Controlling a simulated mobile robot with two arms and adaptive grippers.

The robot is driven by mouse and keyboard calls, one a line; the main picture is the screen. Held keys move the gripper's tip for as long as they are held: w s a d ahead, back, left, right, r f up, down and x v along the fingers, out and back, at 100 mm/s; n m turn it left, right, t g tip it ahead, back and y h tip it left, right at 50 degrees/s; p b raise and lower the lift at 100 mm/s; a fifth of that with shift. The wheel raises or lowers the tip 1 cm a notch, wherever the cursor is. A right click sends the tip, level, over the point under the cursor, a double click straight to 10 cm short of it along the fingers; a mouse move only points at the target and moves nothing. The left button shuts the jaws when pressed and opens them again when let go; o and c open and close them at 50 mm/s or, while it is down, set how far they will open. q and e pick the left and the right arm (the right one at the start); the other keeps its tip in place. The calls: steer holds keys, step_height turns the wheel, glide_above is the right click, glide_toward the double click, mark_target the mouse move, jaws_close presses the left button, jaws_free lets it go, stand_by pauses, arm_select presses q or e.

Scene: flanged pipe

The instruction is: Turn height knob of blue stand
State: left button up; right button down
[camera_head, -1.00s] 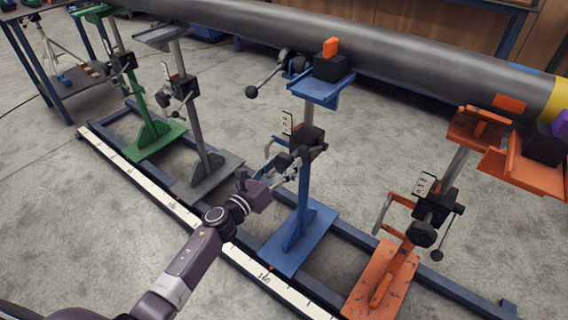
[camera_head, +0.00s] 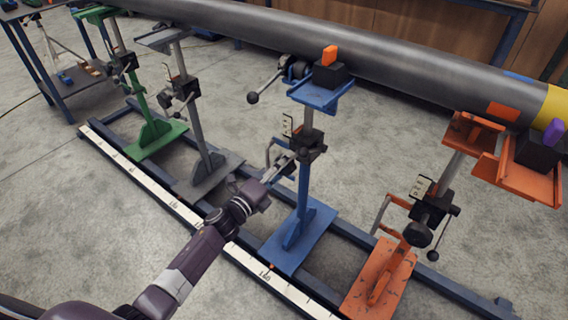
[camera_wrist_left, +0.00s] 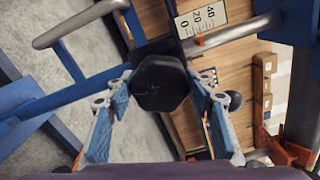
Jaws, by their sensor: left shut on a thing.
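The blue stand (camera_head: 303,215) stands upright on the rails at centre, under the grey pipe (camera_head: 400,65). Its black height knob (camera_wrist_left: 160,84) fills the middle of the left wrist view, facing the camera. My left gripper (camera_head: 284,168) reaches the blue stand's column from the left. In the left wrist view its two blue-padded fingers (camera_wrist_left: 160,100) lie on either side of the knob and are shut on it. In the head view the knob is mostly hidden by the gripper. My right gripper is out of view.
A bent blue handle (camera_head: 273,150) sticks out beside the gripper. The orange stand (camera_head: 385,270) is to the right; grey (camera_head: 212,165) and green (camera_head: 152,137) stands are to the left. A white ruler rail (camera_head: 185,208) runs in front. Floor is open at lower left.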

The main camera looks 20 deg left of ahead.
arm_select(q)
steer(key=n+p, duration=0.2)
steer(key=n, duration=0.4)
steer(key=shift+f+n+p, duration=0.1)
steer(key=shift+n+p, duration=0.3)
steer(key=shift+n, duration=1.2)
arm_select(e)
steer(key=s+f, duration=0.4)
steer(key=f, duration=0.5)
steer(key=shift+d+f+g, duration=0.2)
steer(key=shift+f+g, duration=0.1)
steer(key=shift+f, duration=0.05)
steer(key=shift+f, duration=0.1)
arm_select(q)
steer(key=o, duration=1.2)
steer(key=shift+c, duration=0.2)
steer(key=v, duration=1.2)
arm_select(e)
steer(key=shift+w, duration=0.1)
